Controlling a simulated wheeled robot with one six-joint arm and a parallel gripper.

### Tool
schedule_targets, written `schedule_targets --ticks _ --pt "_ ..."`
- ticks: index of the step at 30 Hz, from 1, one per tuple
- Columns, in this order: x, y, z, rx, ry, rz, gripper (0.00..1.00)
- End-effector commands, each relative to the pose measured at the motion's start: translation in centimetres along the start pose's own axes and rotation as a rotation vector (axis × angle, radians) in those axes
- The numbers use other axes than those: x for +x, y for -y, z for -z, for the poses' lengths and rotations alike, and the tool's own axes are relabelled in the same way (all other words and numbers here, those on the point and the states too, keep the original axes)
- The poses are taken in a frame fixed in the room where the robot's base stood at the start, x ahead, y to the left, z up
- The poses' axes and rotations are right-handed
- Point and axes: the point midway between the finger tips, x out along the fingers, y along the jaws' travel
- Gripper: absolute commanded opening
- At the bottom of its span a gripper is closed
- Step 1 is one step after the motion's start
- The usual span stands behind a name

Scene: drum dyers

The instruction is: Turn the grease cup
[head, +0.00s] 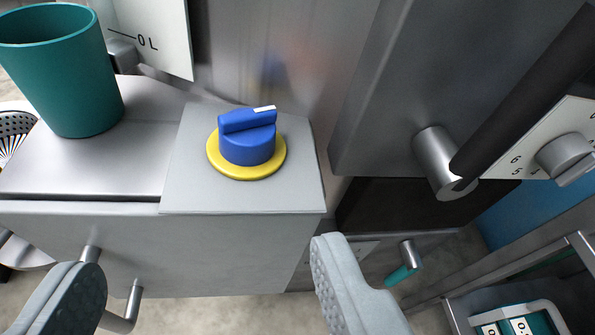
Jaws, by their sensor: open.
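A blue knob (247,140), which seems to be the grease cup, sits on a yellow round base (232,168) on top of a grey metal box. Its raised grip bar has a white mark at the right end. My gripper (205,270) is open in the lower part of the head view, one finger at the lower left and one at lower centre right. The knob stands beyond the fingertips, apart from them, and nothing is between the fingers.
A teal cup (62,75) stands on the metal top at the left. A large steel cabinet (395,80) with a dark bar handle (520,95) and a grey dial (565,155) rises at right. Metal pegs stick out below the box front. The space above the knob looks free.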

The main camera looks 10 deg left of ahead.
Motion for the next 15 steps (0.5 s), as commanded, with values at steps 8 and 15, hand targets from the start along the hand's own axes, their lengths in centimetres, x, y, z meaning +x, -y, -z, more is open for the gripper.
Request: schedule_targets --ticks 8,15 --pt "0.2 -0.1 -0.1 0.108 -0.055 -0.022 0.63" --pt "3.0 -0.2 0.0 0.105 -0.053 -0.021 0.63"
